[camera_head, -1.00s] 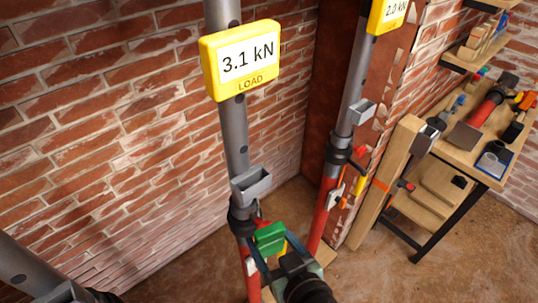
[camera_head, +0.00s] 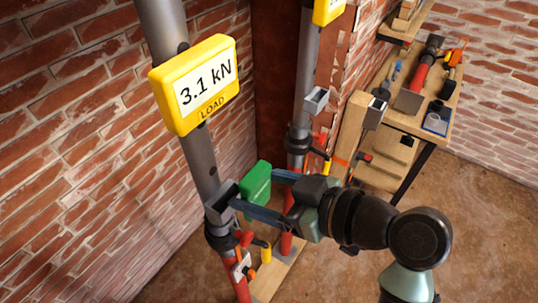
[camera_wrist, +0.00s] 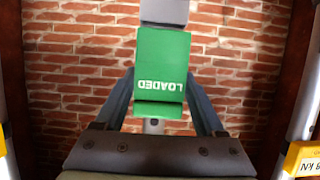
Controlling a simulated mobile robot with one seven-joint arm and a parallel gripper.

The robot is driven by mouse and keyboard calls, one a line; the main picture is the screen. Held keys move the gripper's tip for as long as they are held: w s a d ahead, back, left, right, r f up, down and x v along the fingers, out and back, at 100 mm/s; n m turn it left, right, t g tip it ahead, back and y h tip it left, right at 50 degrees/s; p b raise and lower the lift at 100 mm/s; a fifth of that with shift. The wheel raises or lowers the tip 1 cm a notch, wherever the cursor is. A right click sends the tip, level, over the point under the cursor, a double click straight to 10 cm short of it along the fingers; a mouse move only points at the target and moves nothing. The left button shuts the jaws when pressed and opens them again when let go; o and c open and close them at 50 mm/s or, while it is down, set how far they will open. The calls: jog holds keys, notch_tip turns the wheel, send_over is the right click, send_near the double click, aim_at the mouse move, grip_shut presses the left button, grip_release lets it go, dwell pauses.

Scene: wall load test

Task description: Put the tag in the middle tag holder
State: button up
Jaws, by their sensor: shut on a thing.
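The green tag (camera_head: 257,184), marked LOADED in the wrist view (camera_wrist: 162,72), is upright between the two blue-grey fingers of my gripper (camera_head: 256,190). My gripper is shut on it. The grey tag holder (camera_head: 222,196) is an open-topped pocket on the post with the 3.1 kN display. The tag appears just right of this holder in the head view, apart from it or nearly so; the exact gap is unclear.
The yellow load display (camera_head: 195,84) sits on the post above the holder. A second post carries another grey holder (camera_head: 316,99). Red and yellow handles (camera_head: 265,252) stick out below the near holder. A workbench (camera_head: 410,120) with tools stands at the right.

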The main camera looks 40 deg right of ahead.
send_over(216, 183)
jog(key=s, duration=0.2)
jog(key=shift+s+d+f, duration=0.15)
jog(key=shift+d+f, duration=0.05)
jog(key=shift+d, duration=0.25)
jog(key=shift+s, duration=0.1)
dwell(0.5)
jog(key=shift+b, duration=0.35)
dwell(0.4)
jog(key=shift+f+b, duration=0.6)
jog(key=shift+f, duration=0.15)
jog(key=shift+f, duration=0.1)
jog(key=shift+f+b, duration=0.6)
jog(key=shift+b, duration=0.05)
jog(key=shift+f, duration=0.25)
dwell(0.4)
jog(key=shift+f+b, duration=0.5)
jog(key=shift+b, duration=0.1)
